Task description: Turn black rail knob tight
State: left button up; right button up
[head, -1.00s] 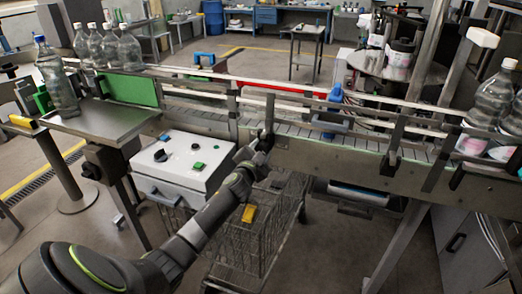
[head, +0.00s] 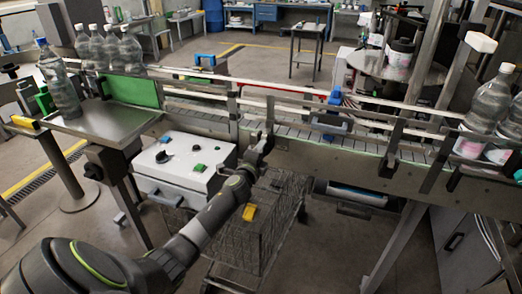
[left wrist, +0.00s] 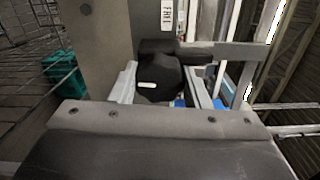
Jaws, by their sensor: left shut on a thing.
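The black rail knob (left wrist: 158,72) shows close up in the left wrist view, with a small pale mark on its face. It sits between the two fingers of my left gripper (left wrist: 163,88), which is shut on it. In the head view my left gripper (head: 262,143) is at the near side of the conveyor (head: 330,146), by a dark rail bracket. There the gripper hides the knob. The guide rail (head: 290,92) runs above the conveyor. My right gripper is in neither view.
A white control box (head: 183,165) with knobs and a green button stands left of the gripper. A wire cart (head: 262,225) is below my forearm. Clear bottles (head: 60,85) stand at the left by a green plate (head: 132,90). More bottles (head: 488,105) are at the right.

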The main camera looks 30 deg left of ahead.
pick_arm(q)
jog(key=m+p, duration=0.1)
jog(key=m, duration=0.4)
jog(key=shift+m, duration=0.3)
jog(key=shift+m+p, duration=0.5)
jog(key=shift+m, duration=1.4)
jog(key=shift+f, duration=0.1)
jog(key=o, duration=1)
jog(key=shift+c, duration=0.2)
jog(key=p+v, duration=0.1)
jog(key=v, duration=1.6)
jog(key=shift+s+d, duration=0.15)
jog(key=shift+d, duration=0.05)
